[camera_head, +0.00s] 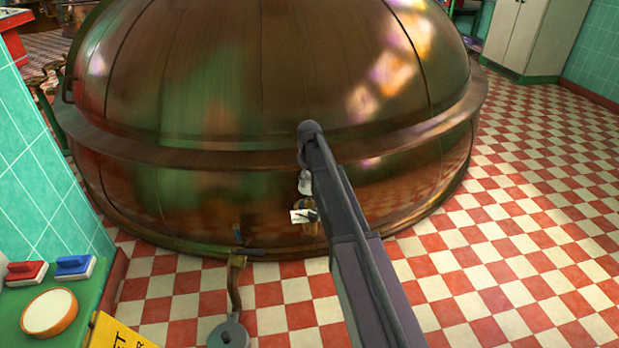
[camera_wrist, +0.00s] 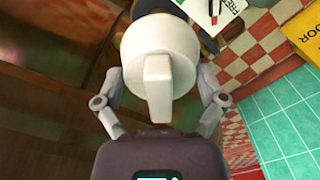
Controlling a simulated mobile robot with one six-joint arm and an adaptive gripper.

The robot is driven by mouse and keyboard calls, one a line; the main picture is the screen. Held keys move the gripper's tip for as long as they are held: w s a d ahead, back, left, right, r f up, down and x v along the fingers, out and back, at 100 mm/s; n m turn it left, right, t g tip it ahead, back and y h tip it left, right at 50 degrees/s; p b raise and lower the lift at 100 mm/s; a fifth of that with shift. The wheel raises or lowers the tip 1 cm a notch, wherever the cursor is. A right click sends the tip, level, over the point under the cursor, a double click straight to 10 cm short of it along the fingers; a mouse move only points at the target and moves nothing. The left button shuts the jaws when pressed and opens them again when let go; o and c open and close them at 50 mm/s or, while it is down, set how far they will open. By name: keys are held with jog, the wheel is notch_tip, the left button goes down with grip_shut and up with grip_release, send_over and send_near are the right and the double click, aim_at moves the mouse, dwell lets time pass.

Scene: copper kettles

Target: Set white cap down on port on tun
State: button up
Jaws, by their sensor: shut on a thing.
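The white cap (camera_wrist: 158,52) fills the middle of the wrist view, a round disc with a raised bar grip across it. My gripper (camera_wrist: 160,82) has one finger on each side of the cap and is shut on it. In the head view the copper tun (camera_head: 220,75) stands behind my arm, and my gripper (camera_head: 305,184) shows only as a small pale part below the arm's end, by the tun's lower wall. A brass fitting (camera_head: 311,229) sits low on the tun, partly behind my arm; I cannot tell whether it is the port. The cap hides what lies behind it.
A white tag with lettering (camera_head: 299,216) is by the brass fitting and also shows in the wrist view (camera_wrist: 213,10). A brass pipe with a grey round end (camera_head: 233,300) stands at the tun's front. A green counter (camera_head: 88,290) is at left. The checkered floor at right is clear.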

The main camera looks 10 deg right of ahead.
aim_at(310, 200)
jog(key=shift+f+b, duration=2.4)
jog(key=shift+f, duration=0.3)
jog(key=shift+a, duration=0.1)
jog(key=shift+f, duration=0.15)
jog(key=shift+f+b, duration=0.7)
jog(key=shift+b, duration=0.15)
jog(key=shift+f+b, duration=0.7)
jog(key=o, duration=0.7)
jog(key=shift+r, duration=0.15)
